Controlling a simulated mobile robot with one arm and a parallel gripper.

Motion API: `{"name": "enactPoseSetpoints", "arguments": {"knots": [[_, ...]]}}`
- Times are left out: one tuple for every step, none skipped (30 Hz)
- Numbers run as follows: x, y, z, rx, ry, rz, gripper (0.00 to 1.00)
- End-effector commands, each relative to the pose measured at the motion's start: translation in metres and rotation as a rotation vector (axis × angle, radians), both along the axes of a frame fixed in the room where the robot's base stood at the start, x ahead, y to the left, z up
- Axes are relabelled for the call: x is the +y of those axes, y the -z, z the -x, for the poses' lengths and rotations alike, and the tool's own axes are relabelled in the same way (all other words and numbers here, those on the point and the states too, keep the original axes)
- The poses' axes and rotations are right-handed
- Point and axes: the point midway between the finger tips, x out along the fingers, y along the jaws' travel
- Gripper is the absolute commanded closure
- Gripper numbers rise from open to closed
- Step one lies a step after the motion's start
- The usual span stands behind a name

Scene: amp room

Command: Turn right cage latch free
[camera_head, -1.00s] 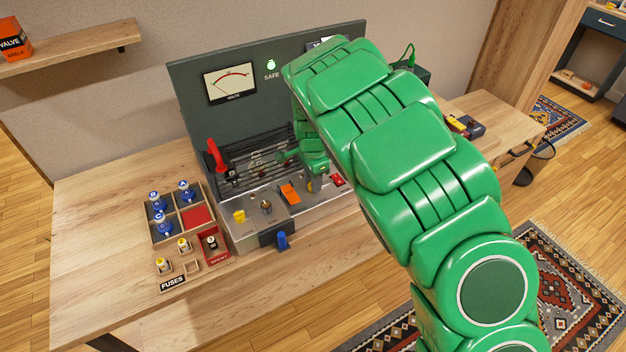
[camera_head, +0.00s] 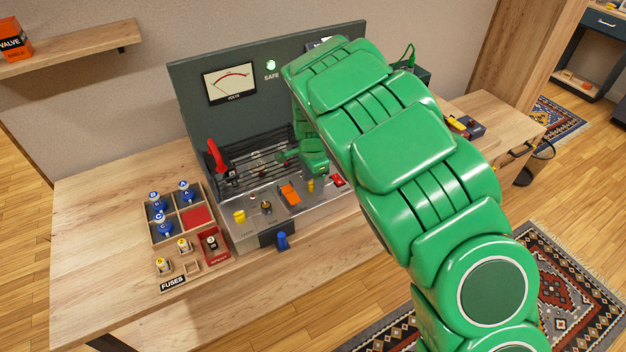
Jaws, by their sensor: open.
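The dark wire cage (camera_head: 250,172) sits at the foot of the grey panel, behind the metal chassis top. A red lever-like part (camera_head: 216,156) stands tilted at the cage's left end. The right cage latch cannot be made out; my gripper and arm cover the cage's right end. My gripper (camera_head: 291,158) is at the right part of the cage, open, with a green finger pointing left over the bars. Whether it touches anything there cannot be told.
On the chassis are a yellow knob (camera_head: 239,216), an orange switch (camera_head: 290,195) and a small yellow post (camera_head: 311,185) just below my gripper. A fuse tray (camera_head: 152,239) stands left. The panel shows a meter (camera_head: 229,82) and a lit green SAFE lamp (camera_head: 271,64).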

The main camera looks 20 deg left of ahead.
Motion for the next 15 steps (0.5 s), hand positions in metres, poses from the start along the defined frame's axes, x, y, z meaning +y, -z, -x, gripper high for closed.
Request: {"name": "enactPoseSetpoints", "arguments": {"knots": [[0.000, -0.001, 0.000, 0.000, 0.000, 0.000, 0.43], [0.000, -0.003, 0.000, -0.001, 0.000, -0.001, 0.43], [0.000, -0.005, 0.000, -0.001, 0.000, -0.001, 0.43], [0.000, -0.007, 0.000, -0.001, 0.000, -0.001, 0.43], [0.000, -0.009, 0.000, -0.001, 0.000, -0.001, 0.43], [0.000, -0.013, 0.000, -0.001, 0.000, -0.001, 0.43], [0.000, -0.016, -0.001, -0.002, 0.000, -0.001, 0.43], [0.000, -0.020, -0.001, -0.003, 0.000, -0.001, 0.43], [0.001, -0.025, -0.001, -0.004, 0.000, -0.002, 0.43], [0.001, -0.030, -0.001, -0.004, 0.000, -0.003, 0.43], [0.001, -0.034, -0.001, -0.005, 0.000, -0.003, 0.43], [0.001, -0.040, -0.001, -0.005, 0.000, -0.003, 0.43], [0.001, -0.045, -0.001, -0.004, 0.000, -0.003, 0.43], [0.001, -0.049, -0.001, -0.003, 0.000, -0.003, 0.43], [0.001, -0.055, 0.000, -0.002, 0.000, -0.002, 0.43]]}}
